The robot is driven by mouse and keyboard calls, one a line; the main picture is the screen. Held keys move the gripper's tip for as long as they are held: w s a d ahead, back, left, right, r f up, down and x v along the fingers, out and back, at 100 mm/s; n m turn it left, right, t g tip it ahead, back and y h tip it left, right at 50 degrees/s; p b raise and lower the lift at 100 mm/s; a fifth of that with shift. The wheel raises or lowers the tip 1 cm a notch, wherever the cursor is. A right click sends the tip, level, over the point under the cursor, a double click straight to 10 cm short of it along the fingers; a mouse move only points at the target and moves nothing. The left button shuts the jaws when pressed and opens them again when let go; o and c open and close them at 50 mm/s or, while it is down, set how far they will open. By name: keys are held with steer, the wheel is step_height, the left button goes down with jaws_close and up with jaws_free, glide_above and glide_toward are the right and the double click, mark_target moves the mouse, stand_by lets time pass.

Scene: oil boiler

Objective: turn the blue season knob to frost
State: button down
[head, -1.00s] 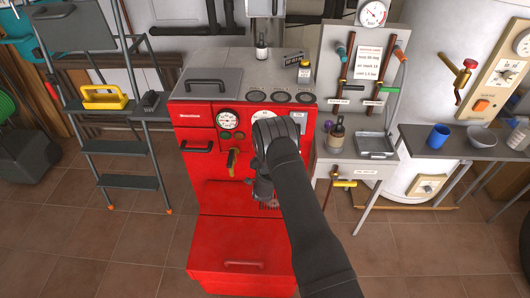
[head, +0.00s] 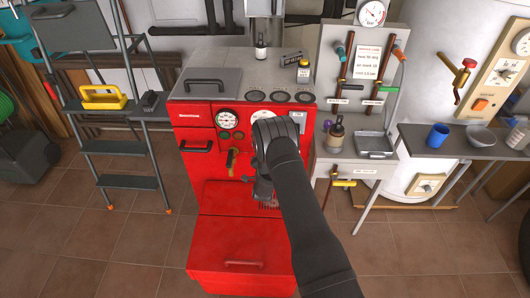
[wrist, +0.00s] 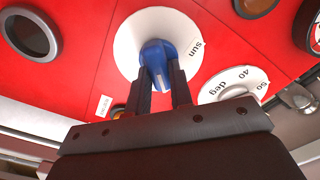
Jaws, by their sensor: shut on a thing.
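The blue season knob (wrist: 155,58) sits on a round white dial (wrist: 130,42) on the red boiler front (head: 190,225). The word "sun" is printed upside down on the dial, to the right of the knob; no "frost" mark is readable. My gripper (wrist: 161,80) is shut on the knob, one finger on each side of it in the wrist view. In the head view my arm covers the knob, and the end of my gripper (head: 264,190) is only partly visible in front of the boiler.
A second white dial (wrist: 232,85) marked "40 deg" lies close to the right of my fingers. A dark round fitting (wrist: 32,36) is at the left. A brass tap (head: 231,158) and a gauge (head: 228,119) are on the boiler's upper front. The floor (head: 110,250) at left is clear.

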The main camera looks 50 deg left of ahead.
steer(key=c, duration=1.3)
jaws_free()
steer(key=v, duration=1.7)
steer(key=shift+s+d+r, duration=0.1)
steer(key=shift+s+d, duration=0.05)
steer(key=x, duration=1.7)
